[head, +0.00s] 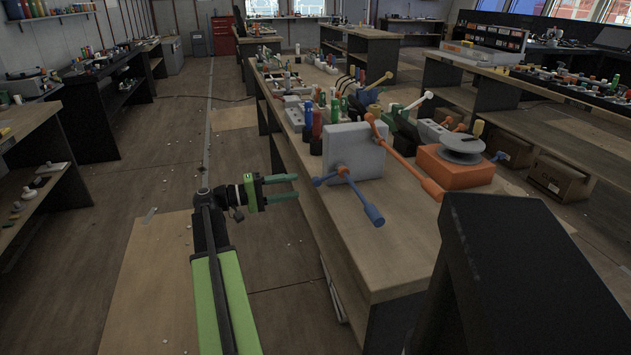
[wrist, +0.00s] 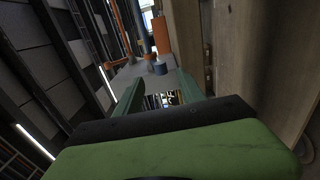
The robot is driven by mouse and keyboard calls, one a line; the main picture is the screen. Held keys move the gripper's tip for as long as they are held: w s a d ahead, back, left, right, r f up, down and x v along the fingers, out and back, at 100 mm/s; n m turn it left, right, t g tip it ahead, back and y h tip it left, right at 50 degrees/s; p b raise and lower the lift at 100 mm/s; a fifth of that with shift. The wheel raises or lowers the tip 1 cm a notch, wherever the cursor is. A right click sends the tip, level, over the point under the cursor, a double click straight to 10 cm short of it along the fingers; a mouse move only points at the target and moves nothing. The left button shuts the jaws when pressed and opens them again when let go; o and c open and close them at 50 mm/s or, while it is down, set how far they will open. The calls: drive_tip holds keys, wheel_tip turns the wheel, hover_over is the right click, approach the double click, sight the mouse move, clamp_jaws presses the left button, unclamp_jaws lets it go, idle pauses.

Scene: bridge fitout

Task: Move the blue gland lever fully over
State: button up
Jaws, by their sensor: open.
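The blue lever (head: 360,198) is mounted on the side of a grey block (head: 355,152) at the near end of the long bench. Its long arm slants down to the right and ends in a thick blue grip. A short blue end points left. In the wrist view a blue knob (wrist: 160,68) shows ahead, just beyond the fingers. My gripper (head: 282,186) is open and empty, out over the aisle to the left of the blue lever and apart from it. Its green fingers also show in the wrist view (wrist: 158,90).
An orange lever (head: 405,160) slants across the grey block's right side. An orange box with a grey disc (head: 457,165) stands to its right. Several bottles and levers crowd the bench (head: 395,240) behind. The aisle floor (head: 165,200) left of the bench is open.

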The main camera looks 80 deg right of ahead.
sight(315, 182)
drive_tip(key=x, duration=0.8)
drive_tip(key=shift+s, duration=0.15)
drive_tip(key=c, duration=1)
clamp_jaws()
